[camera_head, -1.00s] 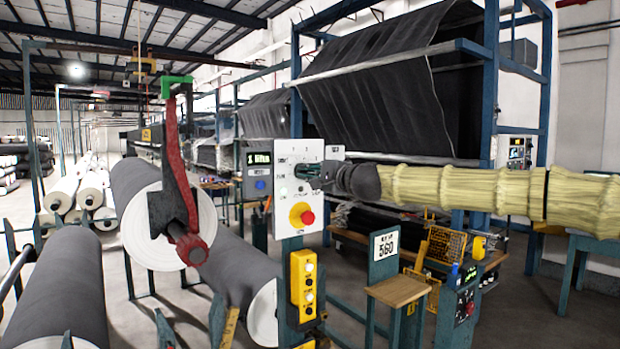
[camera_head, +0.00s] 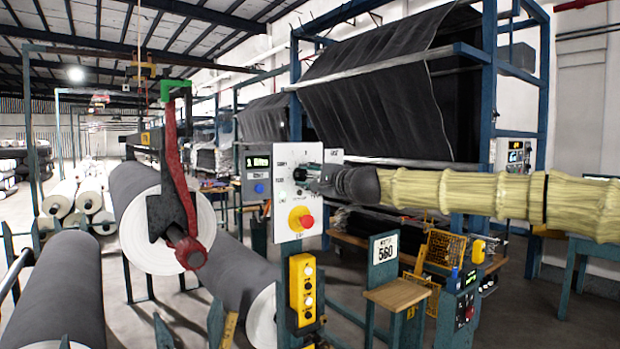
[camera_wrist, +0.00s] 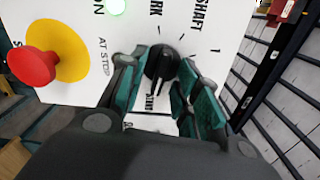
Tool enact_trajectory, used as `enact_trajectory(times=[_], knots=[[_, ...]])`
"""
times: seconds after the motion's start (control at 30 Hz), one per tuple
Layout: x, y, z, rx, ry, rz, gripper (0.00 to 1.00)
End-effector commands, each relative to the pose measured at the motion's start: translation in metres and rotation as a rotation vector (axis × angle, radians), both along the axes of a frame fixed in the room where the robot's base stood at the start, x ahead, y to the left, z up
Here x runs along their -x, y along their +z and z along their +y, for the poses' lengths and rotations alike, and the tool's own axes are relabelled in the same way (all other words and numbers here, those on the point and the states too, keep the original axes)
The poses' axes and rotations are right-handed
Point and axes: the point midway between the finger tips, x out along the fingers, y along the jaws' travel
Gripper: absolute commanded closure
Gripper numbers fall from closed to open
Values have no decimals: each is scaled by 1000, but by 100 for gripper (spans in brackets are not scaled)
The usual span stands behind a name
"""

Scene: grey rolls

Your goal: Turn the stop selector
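The stop selector is a black round knob (camera_wrist: 160,64) with a raised bar and a pale pointer line, on a white control panel (camera_wrist: 75,12). In the wrist view its pointer aims down toward a label that reads like START. My gripper (camera_wrist: 162,62) has its green-padded fingers on either side of the knob, apart from each other. I see no clear grip on the bar; whether a pad touches the knob's rim I cannot tell. In the head view my gripper (camera_head: 308,174) is at the upper part of the panel (camera_head: 287,158), hiding the knob.
A red button on a yellow disc (camera_wrist: 32,66) is left of the knob; it shows lower on the panel in the head view (camera_head: 306,220). A lit green lamp (camera_wrist: 115,6) is above left. A yellow button box (camera_head: 302,288) hangs below.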

Motion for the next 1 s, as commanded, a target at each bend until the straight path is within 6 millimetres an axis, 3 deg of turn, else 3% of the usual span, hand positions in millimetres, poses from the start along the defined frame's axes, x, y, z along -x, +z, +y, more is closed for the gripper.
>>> enact_trajectory(times=[0.27,0.7,1.0], knots=[[12,1,-9,-1,0,-1,68],[70,1,-53,0,-1,-1,68],[94,0,-70,-1,0,1,68]])
